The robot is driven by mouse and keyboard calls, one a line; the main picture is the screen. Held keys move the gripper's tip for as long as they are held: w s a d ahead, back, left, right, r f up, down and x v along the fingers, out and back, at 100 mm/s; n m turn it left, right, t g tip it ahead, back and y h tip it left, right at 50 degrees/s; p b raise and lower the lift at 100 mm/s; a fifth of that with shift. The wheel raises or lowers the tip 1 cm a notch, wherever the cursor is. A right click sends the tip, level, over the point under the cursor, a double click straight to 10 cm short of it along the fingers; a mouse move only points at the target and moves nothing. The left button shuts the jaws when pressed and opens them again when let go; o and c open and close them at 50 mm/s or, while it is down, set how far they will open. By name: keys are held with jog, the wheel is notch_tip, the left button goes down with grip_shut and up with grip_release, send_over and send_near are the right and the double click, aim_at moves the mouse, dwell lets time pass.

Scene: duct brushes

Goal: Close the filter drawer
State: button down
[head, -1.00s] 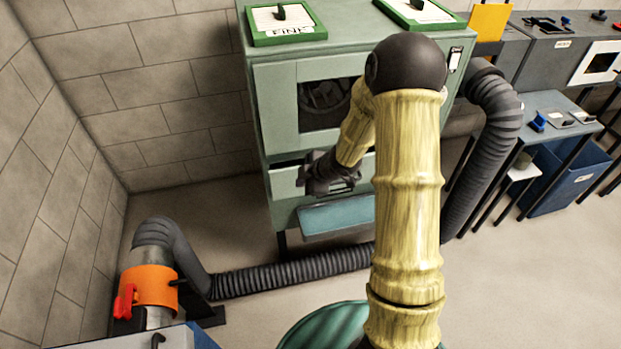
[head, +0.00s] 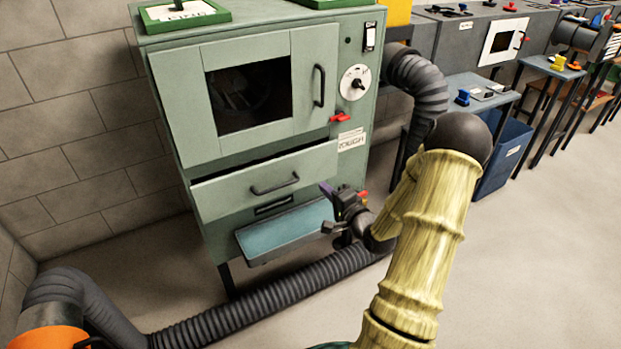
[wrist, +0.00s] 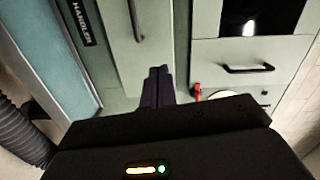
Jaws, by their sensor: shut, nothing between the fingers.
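The filter drawer (head: 235,195) is the pale green front with a dark bar handle (head: 275,187), below the windowed door of the cabinet. It stands out a little, with a dark gap along its top edge. In the wrist view the drawer front (wrist: 110,60) fills the upper left of centre. My gripper (head: 327,189) is just off the drawer's lower right corner, with its purple fingers together and empty.
A blue-green tray (head: 285,232) juts out below the drawer. The windowed door (head: 245,90) above has its own handle, and a red latch (head: 340,118) sits at its lower right. A ribbed hose (head: 270,295) runs along the floor in front.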

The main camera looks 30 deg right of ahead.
aim_at(305, 158)
jog(key=shift+s+d+f+m+t+h, duration=0.15)
jog(key=shift+s+d+m+h, duration=0.15)
jog(key=shift+d+m, duration=0.25)
jog(key=shift+s+d+m+t+h, duration=0.2)
jog(key=shift+d+m+h, duration=0.1)
jog(key=shift+d+m, duration=0.2)
jog(key=shift+w, duration=0.1)
jog(key=w+b, duration=0.3)
jog(key=w, duration=1)
jog(key=shift+w, duration=0.35)
